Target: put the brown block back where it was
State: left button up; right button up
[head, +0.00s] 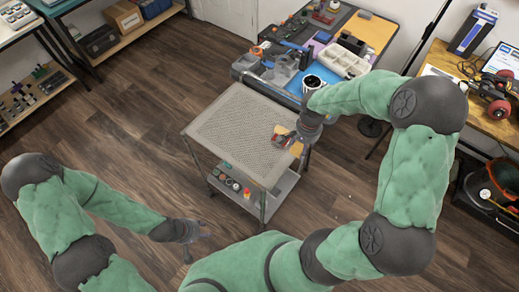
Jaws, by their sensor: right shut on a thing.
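My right gripper (287,143) is over the right side of the cart's light perforated top (232,120). It is shut on a small brownish block (282,129), mostly hidden by the fingers and by red and dark parts of the hand. I cannot tell whether the block touches the cart top. My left gripper (201,243) is low, left of the cart and above the floor. Its fingers look spread and empty.
The cart's lower shelf (285,188) carries small coloured parts. Behind it, a workbench (385,28) holds bins, a blue mat (283,76) and a white divided tray (343,60). A wooden desk (440,60) stands at the right. The cart top is otherwise bare.

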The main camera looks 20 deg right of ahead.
jog(key=w+a+f+b, duration=0.2)
jog(key=w+a+f, duration=0.25)
jog(key=a, duration=0.25)
jog(key=b, duration=0.1)
send_over(265, 160)
jog(key=f, duration=0.4)
jog(key=shift+s+d, duration=0.15)
jog(key=shift+d, duration=0.2)
jog(key=f+b, duration=0.1)
jog(key=f, duration=0.2)
jog(key=shift+w+a+f+b, duration=0.2)
jog(key=shift+a+f+b, duration=0.05)
jog(key=shift+a+b, duration=0.15)
jog(key=shift+f, duration=0.3)
jog(key=shift+f, duration=0.1)
jog(key=o, duration=0.6)
jog(key=shift+f, duration=0.1)
jog(key=o, duration=0.4)
jog(key=shift+r, duration=0.2)
